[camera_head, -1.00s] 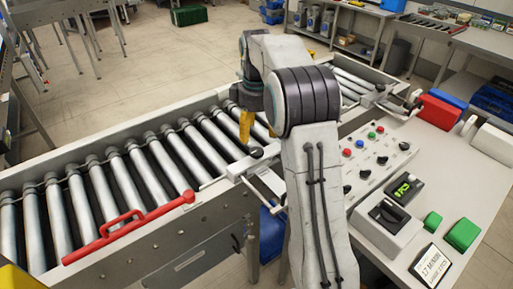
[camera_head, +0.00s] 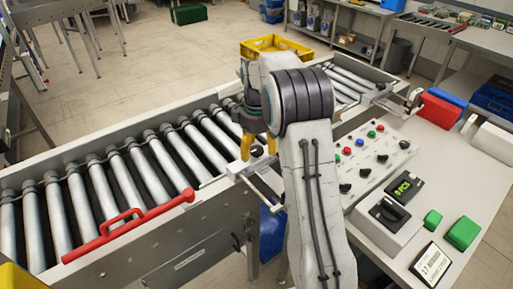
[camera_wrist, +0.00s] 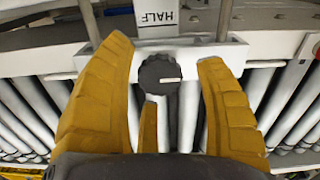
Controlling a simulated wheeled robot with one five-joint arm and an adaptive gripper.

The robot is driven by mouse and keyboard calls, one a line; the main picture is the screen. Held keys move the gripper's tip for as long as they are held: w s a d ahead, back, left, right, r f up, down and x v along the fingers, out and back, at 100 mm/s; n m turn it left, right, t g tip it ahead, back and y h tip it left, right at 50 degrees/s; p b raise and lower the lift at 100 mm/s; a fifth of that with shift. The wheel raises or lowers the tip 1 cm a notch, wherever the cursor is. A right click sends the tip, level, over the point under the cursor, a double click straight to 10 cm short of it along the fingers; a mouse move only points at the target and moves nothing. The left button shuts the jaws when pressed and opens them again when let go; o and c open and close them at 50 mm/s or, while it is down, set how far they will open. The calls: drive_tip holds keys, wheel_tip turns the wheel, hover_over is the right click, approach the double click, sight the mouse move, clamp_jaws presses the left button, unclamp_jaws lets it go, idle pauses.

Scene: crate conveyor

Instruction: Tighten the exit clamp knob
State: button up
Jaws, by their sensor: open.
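A round black knob (camera_wrist: 160,72) with a short white mark sits on a pale metal clamp bar at the conveyor side; in the head view the knob (camera_head: 257,151) is partly hidden by a finger. My gripper (camera_wrist: 170,75) is open, with yellow fingers on either side of the knob and visible gaps between. A further yellow finger is below the knob in the wrist view. In the head view my gripper (camera_head: 258,148) is low over the clamp. A plate reading HALF (camera_wrist: 180,17) lies beyond the knob. A similar dark knob (camera_head: 380,88) is on the far clamp.
The roller conveyor (camera_head: 30,215) runs left, with a red handled bar (camera_head: 130,230) along its near edge. A control panel (camera_head: 365,165) with buttons and dark knobs is at the right. A yellow crate (camera_head: 275,44) stands behind my arm.

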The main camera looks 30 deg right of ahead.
drive_tip(key=shift+c, duration=0.3)
drive_tip(key=c, duration=1.1)
drive_tip(key=shift+c, duration=0.2)
drive_tip(key=m+p, duration=0.1)
drive_tip(key=m, duration=0.8)
drive_tip(key=shift+s+m, duration=0.1)
drive_tip(key=shift+m, duration=0.2)
drive_tip(key=m, duration=0.4)
drive_tip(key=shift+f+p, duration=0.1)
drive_tip(key=shift+p, duration=0.3)
drive_tip(key=shift+m, duration=2.1)
